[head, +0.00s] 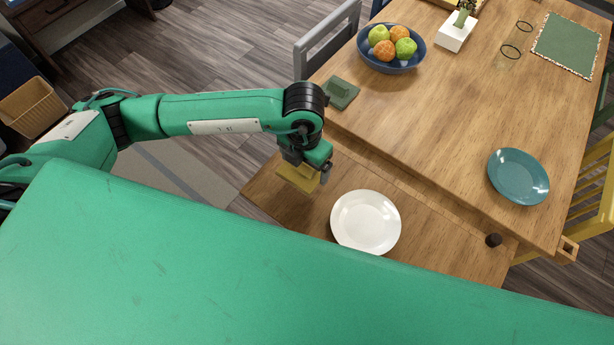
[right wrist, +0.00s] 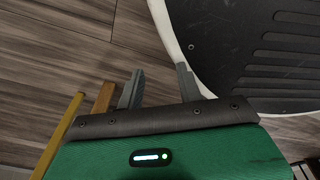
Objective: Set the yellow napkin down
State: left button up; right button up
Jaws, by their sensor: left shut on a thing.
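The yellow napkin (head: 297,178) shows in the head view at the left end of a lower wooden surface (head: 268,197). My left gripper (head: 310,172) is shut on it from above. The gripper and wrist hide part of the napkin. I cannot tell whether its underside touches the wood. A white plate (head: 366,222) lies on the same surface, to the right of the napkin and apart from it. My right gripper (right wrist: 160,70) shows only in the right wrist view. Its two fingers are apart, with nothing between them, above the dark plank floor.
The higher wooden table (head: 440,130) holds a folded green napkin (head: 341,92), a blue fruit bowl (head: 391,58), a white planter (head: 455,34), a teal plate (head: 518,175) and a green placemat (head: 567,45). A grey chair (head: 325,40) stands behind; a yellow chair (head: 594,195) stands at right.

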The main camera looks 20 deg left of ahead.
aim_at(305, 172)
pick_arm(q)
notch_tip(305, 172, down, 4)
jog(key=shift+r, duration=0.1)
notch_tip(305, 172, down, 3)
jog(key=shift+f+p, duration=0.2)
jog(key=shift+p, duration=0.1)
jog(key=shift+f, duration=0.25)
jog(key=o, duration=0.5)
jog(key=shift+f, duration=0.1)
jog(key=shift+o, duration=1)
jog(key=shift+r, duration=0.2)
jog(key=shift+w+r, duration=0.1)
jog(key=shift+r, duration=0.15)
notch_tip(305, 172, up, 5)
jog(key=shift+d+f+b, duration=0.1)
jog(key=shift+b, duration=0.4)
notch_tip(305, 172, up, 6)
jog(key=shift+f+b, duration=0.1)
jog(key=shift+b, duration=0.2)
jog(key=shift+r, duration=0.45)
pick_arm(e)
jog(key=shift+f, duration=0.15)
